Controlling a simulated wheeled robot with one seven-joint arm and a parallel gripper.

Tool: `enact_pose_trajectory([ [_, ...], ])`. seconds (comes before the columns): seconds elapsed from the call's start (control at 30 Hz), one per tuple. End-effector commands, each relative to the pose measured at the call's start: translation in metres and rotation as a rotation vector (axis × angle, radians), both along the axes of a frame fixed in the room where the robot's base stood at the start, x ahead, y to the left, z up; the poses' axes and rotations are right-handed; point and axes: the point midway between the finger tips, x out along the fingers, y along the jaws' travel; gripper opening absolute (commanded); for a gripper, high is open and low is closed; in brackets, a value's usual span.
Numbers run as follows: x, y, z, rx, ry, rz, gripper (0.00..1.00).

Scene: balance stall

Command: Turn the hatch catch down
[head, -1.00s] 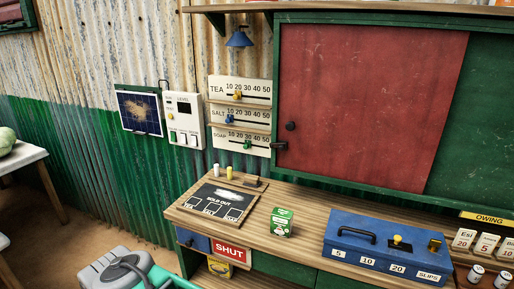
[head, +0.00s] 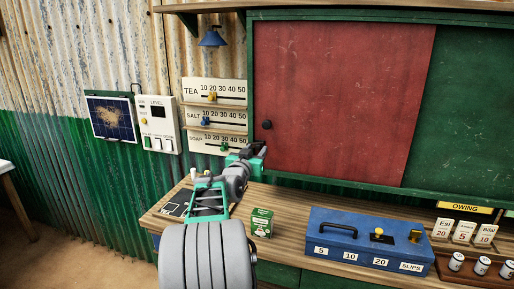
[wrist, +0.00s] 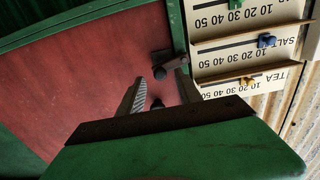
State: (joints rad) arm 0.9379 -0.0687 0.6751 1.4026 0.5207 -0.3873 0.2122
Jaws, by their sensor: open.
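In the wrist view, which is upside down, the dark hatch catch (wrist: 168,58) lies roughly level across the frame edge, with a rounded end toward the panel.
Slider scales for tea (head: 213,91), salt and soap are close left of the hatch. Below, the wooden counter (head: 285,226) holds a green box (head: 261,222) and a blue cash box (head: 350,238). A white level panel (head: 159,124) hangs further left.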

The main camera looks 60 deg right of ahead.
Motion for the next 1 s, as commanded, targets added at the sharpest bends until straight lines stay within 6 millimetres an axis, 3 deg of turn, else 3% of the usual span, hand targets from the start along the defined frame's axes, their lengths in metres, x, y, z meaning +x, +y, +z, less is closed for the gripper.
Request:
enact_pose_trajectory([
  [0.13,0.003,-0.018,0.001,0.001,-0.001,0.001,0.41],
  [0.4,0.004,-0.021,0.0,0.001,-0.001,0.002,0.41],
  [0.9,0.005,-0.021,0.0,0.001,-0.001,0.003,0.01],
  [1.0,0.005,-0.021,0.0,0.001,-0.001,0.003,0.0],
])
